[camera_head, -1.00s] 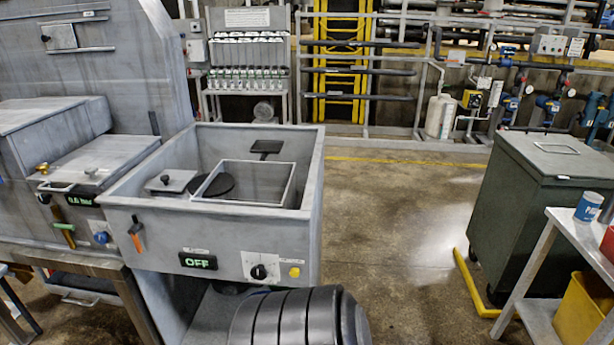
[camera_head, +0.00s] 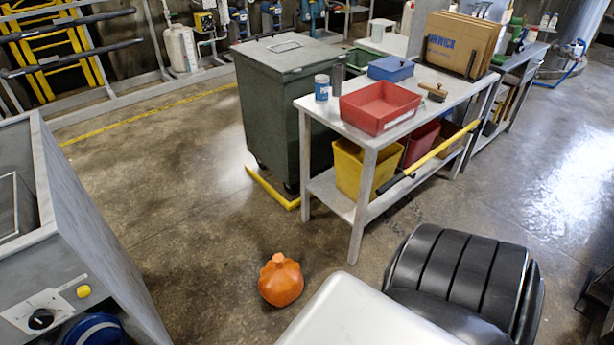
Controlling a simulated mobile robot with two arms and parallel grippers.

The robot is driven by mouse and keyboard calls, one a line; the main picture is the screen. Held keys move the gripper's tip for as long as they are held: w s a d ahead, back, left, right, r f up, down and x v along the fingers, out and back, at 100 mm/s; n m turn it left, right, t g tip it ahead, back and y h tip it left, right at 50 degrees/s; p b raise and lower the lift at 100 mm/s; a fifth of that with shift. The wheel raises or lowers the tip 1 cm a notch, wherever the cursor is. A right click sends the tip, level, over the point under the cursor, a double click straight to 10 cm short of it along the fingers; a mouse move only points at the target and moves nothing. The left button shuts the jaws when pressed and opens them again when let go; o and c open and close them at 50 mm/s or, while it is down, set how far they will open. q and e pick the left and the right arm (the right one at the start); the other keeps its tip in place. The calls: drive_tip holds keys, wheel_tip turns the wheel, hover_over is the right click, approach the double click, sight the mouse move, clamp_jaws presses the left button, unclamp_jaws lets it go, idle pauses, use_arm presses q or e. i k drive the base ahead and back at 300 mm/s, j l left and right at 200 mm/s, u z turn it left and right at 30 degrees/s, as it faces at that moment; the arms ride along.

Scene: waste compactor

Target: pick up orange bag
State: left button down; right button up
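The orange bag (camera_head: 281,281) sits on the concrete floor in the lower middle of the head view. It is round and bulging, with a gathered, tied top. It stands upright in the open floor between the grey machine on the left and the workbench. Its lower right side is close to a pale part of my own body in the picture. Neither of my grippers shows in this view.
A grey machine (camera_head: 90,235) stands at the left. A dark green wheeled bin (camera_head: 285,105) stands behind a workbench (camera_head: 352,135) bearing a red tray (camera_head: 380,106) and a blue box (camera_head: 391,69). A yellow floor bar (camera_head: 272,188) lies by the bin. Floor around the bag is mostly clear.

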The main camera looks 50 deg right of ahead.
sight(280, 283)
drive_tip(key=z, duration=1.4)
